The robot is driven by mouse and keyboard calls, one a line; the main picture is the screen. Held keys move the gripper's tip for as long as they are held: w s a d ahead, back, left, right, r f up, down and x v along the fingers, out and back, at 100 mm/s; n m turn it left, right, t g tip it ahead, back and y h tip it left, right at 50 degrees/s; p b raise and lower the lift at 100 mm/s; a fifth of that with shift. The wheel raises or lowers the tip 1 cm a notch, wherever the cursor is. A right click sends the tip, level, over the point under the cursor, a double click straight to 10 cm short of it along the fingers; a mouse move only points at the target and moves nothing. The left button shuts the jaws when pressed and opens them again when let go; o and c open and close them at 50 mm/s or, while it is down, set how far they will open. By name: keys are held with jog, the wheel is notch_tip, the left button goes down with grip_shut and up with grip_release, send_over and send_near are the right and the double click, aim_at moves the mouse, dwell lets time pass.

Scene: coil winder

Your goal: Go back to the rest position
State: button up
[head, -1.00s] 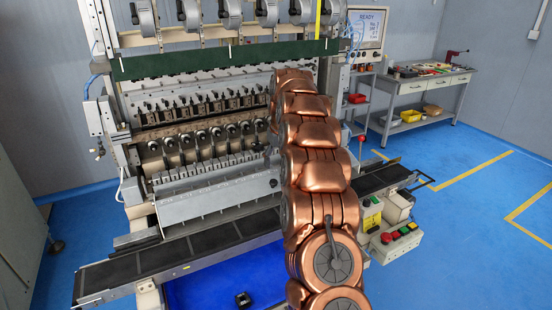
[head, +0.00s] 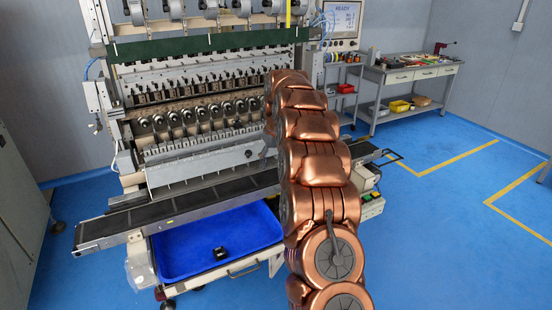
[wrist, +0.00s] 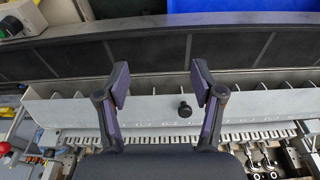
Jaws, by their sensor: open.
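My gripper (wrist: 160,88) shows in the wrist view with its two dark, purple-padded fingers spread apart and nothing between them. Behind the fingers is the winder's long grey trough (wrist: 70,110) with a black knob (wrist: 185,109). In the head view my copper-coloured arm reaches toward the front of the coil winder (head: 205,165), and my gripper is hidden behind the arm there. I cannot tell the exact gap between the fingers and the trough.
A dark conveyor (head: 110,223) runs along the winder's front. Below it a blue tray (head: 180,245) holds a small black object (head: 220,253). A workbench (head: 405,77) stands at the back right. The blue floor at the right is clear.

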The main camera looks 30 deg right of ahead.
jog(key=shift+a, duration=0.1)
dwell(0.5)
jog(key=s+a+r+n+g, duration=0.1)
jog(key=s+a+r, duration=0.2)
jog(key=s+a, duration=0.7)
jog(key=s+a+r+g, duration=0.1)
jog(key=s+a+r, duration=0.2)
jog(key=s+a, duration=0.65)
jog(key=s+a+f, duration=0.1)
jog(key=s+a, duration=0.1)
jog(key=s, duration=0.7)
jog(key=s+a+f+g, duration=0.1)
jog(key=s+a+f, duration=0.1)
jog(key=s, duration=0.8)
jog(key=s+a+f, duration=0.1)
jog(key=s+a, duration=0.1)
jog(key=s, duration=0.8)
jog(key=shift+a+f+g, duration=0.15)
jog(key=shift+f+g, duration=0.1)
jog(key=shift+g, duration=0.15)
